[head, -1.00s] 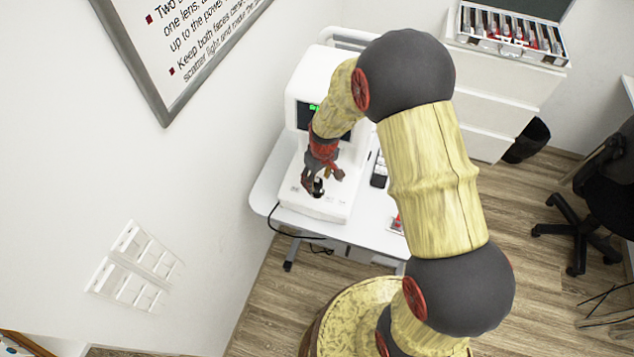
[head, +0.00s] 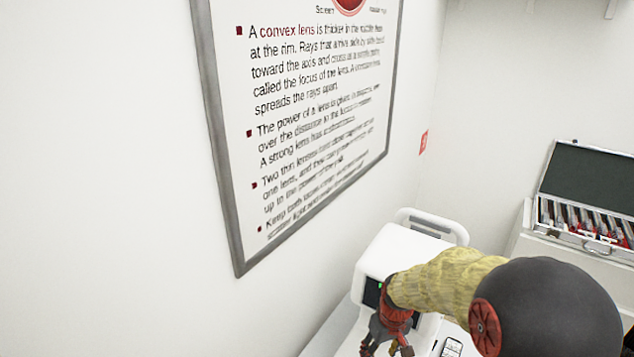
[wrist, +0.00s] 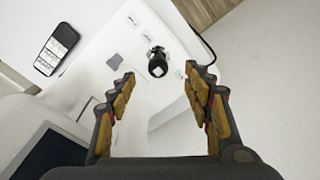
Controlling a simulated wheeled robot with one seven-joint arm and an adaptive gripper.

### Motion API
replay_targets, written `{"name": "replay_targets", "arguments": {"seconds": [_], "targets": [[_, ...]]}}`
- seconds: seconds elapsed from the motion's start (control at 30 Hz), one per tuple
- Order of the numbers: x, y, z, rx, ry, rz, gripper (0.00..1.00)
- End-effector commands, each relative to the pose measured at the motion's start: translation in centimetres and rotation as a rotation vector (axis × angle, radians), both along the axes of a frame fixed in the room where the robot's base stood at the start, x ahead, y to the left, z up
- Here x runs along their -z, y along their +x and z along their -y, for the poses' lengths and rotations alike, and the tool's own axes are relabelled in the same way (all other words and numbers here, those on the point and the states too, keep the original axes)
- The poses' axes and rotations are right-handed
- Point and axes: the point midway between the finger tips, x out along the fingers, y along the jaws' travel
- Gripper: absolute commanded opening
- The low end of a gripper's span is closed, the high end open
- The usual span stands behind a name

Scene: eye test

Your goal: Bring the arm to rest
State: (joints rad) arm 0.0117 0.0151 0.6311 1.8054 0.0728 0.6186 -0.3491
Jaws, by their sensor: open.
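My gripper (head: 388,345) is at the bottom of the head view, in front of the white machine (head: 398,250) with a small green-lit screen. The wrist view shows my gripper (wrist: 160,95) with its two padded fingers spread wide and nothing between them. Beyond the fingertips, a small black cylindrical piece (wrist: 157,65) stands on the machine's white base (wrist: 125,60); it looks apart from the fingers. My arm is bent and reaches in from the lower right of the head view.
A framed lens poster (head: 310,120) hangs on the wall at left. An open case of lenses (head: 585,220) sits on white drawers at right. A phone-like device (wrist: 57,48) lies beside the machine in the wrist view; it also shows near my arm (head: 452,347).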

Motion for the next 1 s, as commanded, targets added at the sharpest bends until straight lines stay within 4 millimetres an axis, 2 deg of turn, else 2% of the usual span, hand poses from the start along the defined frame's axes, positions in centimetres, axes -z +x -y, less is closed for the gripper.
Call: {"name": "replay_targets", "arguments": {"seconds": [0.07, 0.1, 0.2, 0.43, 0.7, 0.83, 1.0], "targets": [[0.6, -2.6, 0.0, 0.040, 0.000, -0.059, 0.51], [0.1, -3.9, 0.0, 0.065, 0.000, -0.079, 0.51], [-2.5, -6.6, 0.1, 0.125, -0.004, -0.094, 0.51], [-8.2, -11.5, 0.3, 0.213, -0.008, -0.049, 0.51], [-14.4, -18.3, 0.5, 0.285, 0.003, 0.120, 0.51], [-16.5, -20.7, 0.6, 0.287, 0.014, 0.230, 0.51], [-18.9, -21.9, 0.6, 0.283, 0.031, 0.360, 0.51]]}}
